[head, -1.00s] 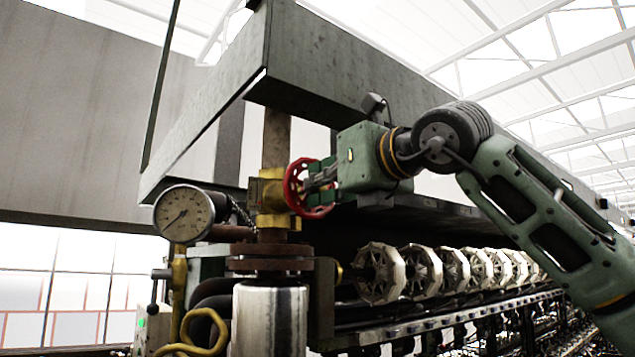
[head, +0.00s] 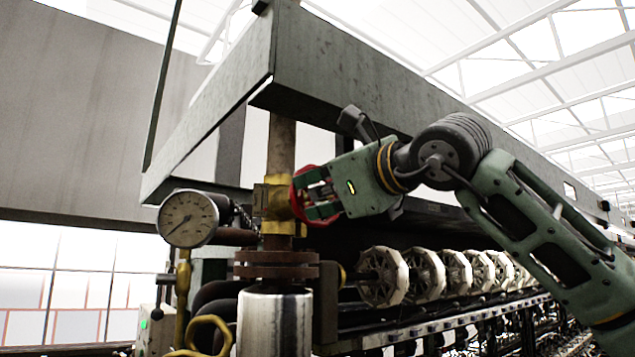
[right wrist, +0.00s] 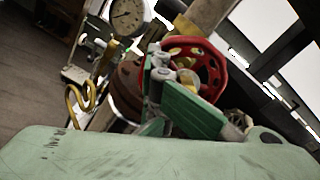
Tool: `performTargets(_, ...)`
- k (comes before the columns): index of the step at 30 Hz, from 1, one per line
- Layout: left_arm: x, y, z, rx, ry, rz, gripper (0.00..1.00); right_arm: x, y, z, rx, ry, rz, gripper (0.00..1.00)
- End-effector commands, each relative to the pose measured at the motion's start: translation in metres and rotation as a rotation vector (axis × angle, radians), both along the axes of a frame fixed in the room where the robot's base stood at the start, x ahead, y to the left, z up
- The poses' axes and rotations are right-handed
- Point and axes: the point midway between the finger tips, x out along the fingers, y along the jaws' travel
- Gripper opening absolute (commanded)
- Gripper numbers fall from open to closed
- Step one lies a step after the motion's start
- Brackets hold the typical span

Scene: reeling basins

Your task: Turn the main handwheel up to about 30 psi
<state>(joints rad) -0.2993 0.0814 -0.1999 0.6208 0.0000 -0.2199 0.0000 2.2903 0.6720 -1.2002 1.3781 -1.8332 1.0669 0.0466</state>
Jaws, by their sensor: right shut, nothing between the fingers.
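The red handwheel (head: 296,199) sits on a brass valve (head: 271,201) on the vertical pipe, seen nearly edge-on in the head view. Its spoked rim shows more openly in the right wrist view (right wrist: 221,72). My right gripper (head: 310,196) is at the wheel's face, its fingers shut with nothing between them. The fingertips (right wrist: 160,68) overlap the wheel in the picture; I cannot tell whether they touch it. The round pressure gauge (head: 188,218) is left of the valve. Its needle points to the lower left; its numbers are too small to read. My left gripper is out of view.
A row of white reels (head: 382,276) runs right beneath my arm. A yellow pipe (head: 207,330) curves below the gauge.

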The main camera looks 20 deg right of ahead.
Motion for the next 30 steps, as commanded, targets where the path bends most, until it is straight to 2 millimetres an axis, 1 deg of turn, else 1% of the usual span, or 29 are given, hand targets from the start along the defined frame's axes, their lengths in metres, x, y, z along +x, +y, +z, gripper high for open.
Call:
performTargets(1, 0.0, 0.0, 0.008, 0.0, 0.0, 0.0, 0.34, 0.0, -0.018, 0.015, -0.046, -0.045, -0.028, 0.0)
performTargets(11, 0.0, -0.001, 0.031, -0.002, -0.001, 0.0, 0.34, -0.003, -0.017, 0.022, -0.51, -0.231, -0.019, 0.0)
performTargets(15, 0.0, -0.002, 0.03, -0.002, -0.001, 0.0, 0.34, -0.003, -0.017, 0.019, -0.697, -0.299, -0.019, 0.0)
performTargets(30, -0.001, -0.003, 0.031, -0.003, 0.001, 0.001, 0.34, -0.003, -0.017, 0.019, -1.342, -0.531, -0.011, 0.0)
